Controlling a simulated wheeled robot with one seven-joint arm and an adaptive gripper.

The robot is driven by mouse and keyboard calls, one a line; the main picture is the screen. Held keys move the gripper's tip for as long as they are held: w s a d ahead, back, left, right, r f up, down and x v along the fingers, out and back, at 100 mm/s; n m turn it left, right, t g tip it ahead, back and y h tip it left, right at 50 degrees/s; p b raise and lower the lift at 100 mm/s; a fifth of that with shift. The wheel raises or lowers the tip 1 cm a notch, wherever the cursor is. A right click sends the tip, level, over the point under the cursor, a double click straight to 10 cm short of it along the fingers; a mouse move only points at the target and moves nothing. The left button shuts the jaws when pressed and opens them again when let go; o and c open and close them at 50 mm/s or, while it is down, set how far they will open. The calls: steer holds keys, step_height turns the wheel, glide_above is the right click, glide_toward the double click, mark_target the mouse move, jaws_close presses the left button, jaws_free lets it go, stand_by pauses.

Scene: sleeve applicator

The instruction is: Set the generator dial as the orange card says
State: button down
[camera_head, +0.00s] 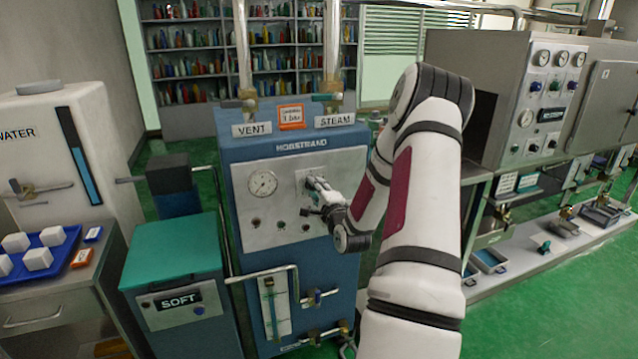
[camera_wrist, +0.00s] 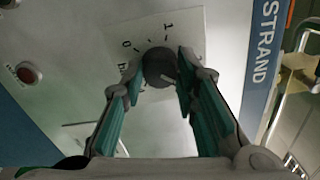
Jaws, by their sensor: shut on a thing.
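The blue generator (camera_head: 240,146) marked HOBSTRAND stands in the middle of the head view. Its round dark dial (camera_wrist: 160,66) shows in the wrist view on a pale plate with a scale; 0 and 1 are legible, other marks are partly hidden. A light mark shows on the dial's lower right. My gripper (camera_wrist: 159,68) has a finger on each side of the dial and is shut on it. In the head view my gripper (camera_head: 316,184) hides most of the dial. The orange card (camera_head: 291,117) sits on top between VENT and STEAM; its small text is blurred, perhaps "1 bar".
A pressure gauge (camera_head: 263,184) is left of the dial, with small round buttons below. Pipes and valves (camera_head: 315,296) stick out lower down. A green-topped SOFT tank (camera_head: 175,250) stands at left. A blue tray (camera_head: 62,258) of white blocks lies on the left bench.

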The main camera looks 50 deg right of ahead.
steer(key=m+p, duration=0.4)
steer(key=m, duration=0.1)
steer(key=shift+m+p, duration=0.35)
steer(key=shift+m, duration=0.05)
stand_by(0.4)
steer(key=c, duration=1.2)
jaws_free()
steer(key=shift+c, duration=0.2)
steer(key=v, duration=1.2)
steer(key=shift+f, duration=0.1)
